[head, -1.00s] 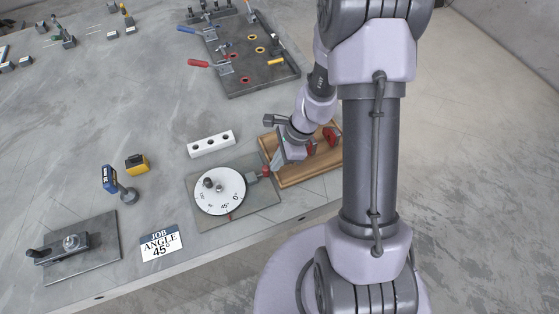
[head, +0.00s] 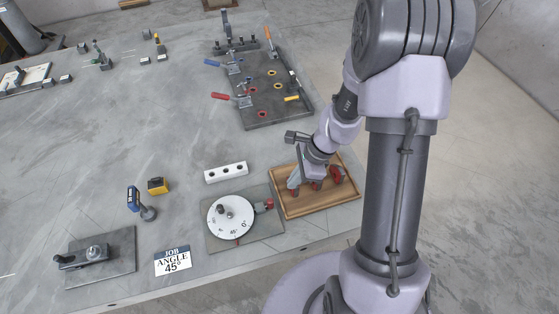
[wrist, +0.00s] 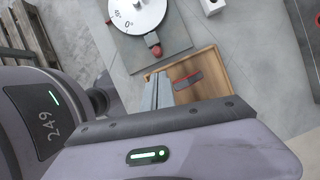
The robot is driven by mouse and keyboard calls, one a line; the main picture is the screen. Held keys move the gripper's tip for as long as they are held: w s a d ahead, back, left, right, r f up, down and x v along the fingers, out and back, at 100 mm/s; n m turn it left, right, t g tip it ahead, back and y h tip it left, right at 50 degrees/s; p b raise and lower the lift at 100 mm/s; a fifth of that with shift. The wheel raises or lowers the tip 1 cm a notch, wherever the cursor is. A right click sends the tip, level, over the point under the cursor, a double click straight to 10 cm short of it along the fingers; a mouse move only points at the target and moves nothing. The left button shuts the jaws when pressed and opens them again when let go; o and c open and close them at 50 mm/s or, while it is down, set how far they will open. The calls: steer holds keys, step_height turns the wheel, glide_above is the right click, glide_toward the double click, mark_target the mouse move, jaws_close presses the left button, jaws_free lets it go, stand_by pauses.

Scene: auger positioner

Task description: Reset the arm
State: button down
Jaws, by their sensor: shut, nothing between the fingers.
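My gripper (head: 294,188) is shut and empty, over the left part of a wooden tray (head: 322,209). In the wrist view its fingers (wrist: 158,88) are together, beside the tray's inside. Left of the tray, a white dial (head: 225,228) with degree marks and a dark knob sits on a grey plate (head: 271,234). A red-tipped plunger (head: 268,204) stands at the dial's right side; it also shows in the wrist view (wrist: 154,46). My gripper is apart from both. A sign (head: 172,261) reads "JOB ANGLE 45°".
Red-handled pieces (head: 337,174) lie in the tray, partly hidden by my gripper. A white block with holes (head: 226,172) lies behind the dial. A dark fixture plate (head: 273,118) with clamps is farther back. Another plate (head: 115,266) is at front left. The table's middle is clear.

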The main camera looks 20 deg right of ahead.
steer(key=a+r+n+t+b, duration=0.1)
steer(key=a+r+n+b, duration=0.15)
steer(key=r, duration=0.25)
steer(key=a+r+n+t+b, duration=0.1)
steer(key=r+n, duration=0.3)
steer(key=r, duration=0.2)
steer(key=s+a+r+n+t+h+b, duration=0.1)
steer(key=s+r+n+b, duration=0.1)
steer(key=s+r+n, duration=0.2)
steer(key=s+a+r+n+t+h+b, duration=0.1)
steer(key=s+r+n, duration=0.4)
steer(key=s, duration=0.5)
steer(key=shift+a+r+t+b, duration=0.35)
steer(key=shift+a+t+b, duration=0.15)
steer(key=shift+a+b, duration=0.25)
